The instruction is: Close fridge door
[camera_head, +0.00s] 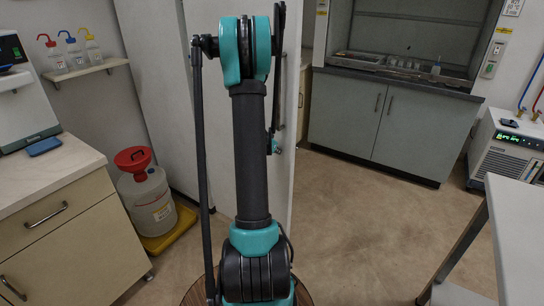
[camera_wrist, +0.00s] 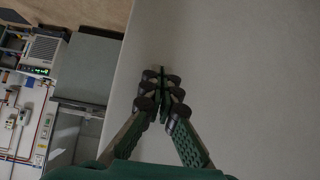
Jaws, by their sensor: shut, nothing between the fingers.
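The fridge is the tall white unit (camera_head: 155,75) behind my arm in the head view. A tall pale panel, which looks like its door (camera_head: 222,130), stands out from it towards the right, largely covered by my arm. How far it is open is hard to tell. In the wrist view, a broad plain pale surface that looks like the door (camera_wrist: 250,70) fills the right side. My gripper (camera_wrist: 163,78) is shut and empty in front of this surface, near its left edge. Whether the fingertips touch it cannot be told. My arm mostly hides the gripper in the head view.
A drawer cabinet (camera_head: 70,235) stands at the left, beside a red-capped jug (camera_head: 148,195) in a yellow tray (camera_head: 170,232). A fume hood cabinet (camera_head: 395,120) is at the back. A white table (camera_head: 520,220) is at the right. The floor (camera_head: 350,220) between is clear.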

